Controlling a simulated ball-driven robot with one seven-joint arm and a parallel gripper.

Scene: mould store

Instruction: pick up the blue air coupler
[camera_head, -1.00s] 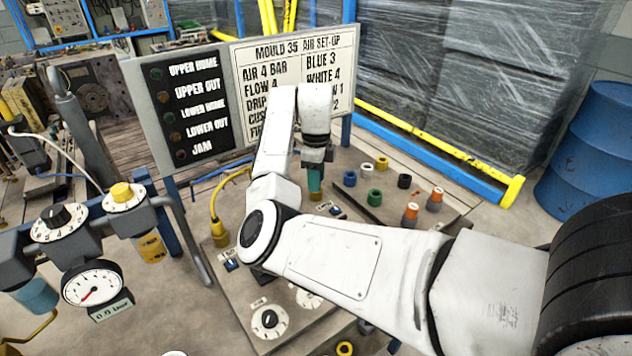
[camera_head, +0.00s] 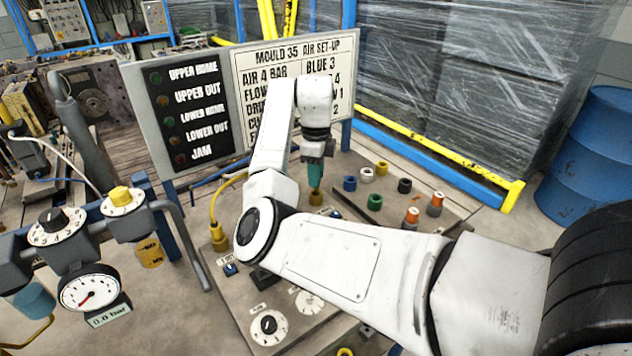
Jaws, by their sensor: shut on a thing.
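My gripper (camera_head: 317,156) points down over the sloping panel, in front of the sign. It is shut on the blue air coupler (camera_head: 316,172), a teal-blue upright cylinder. A brass-coloured piece (camera_head: 316,196) shows directly beneath the coupler; I cannot tell whether it is part of it or a fitting on the panel. My arm hides part of the panel.
Small blue (camera_head: 349,184), green (camera_head: 375,202) and black (camera_head: 404,185) rings and orange-topped pieces (camera_head: 412,216) stand to the right. A yellow hose connector (camera_head: 218,238) stands left. The sign board (camera_head: 296,85) rises close behind my gripper.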

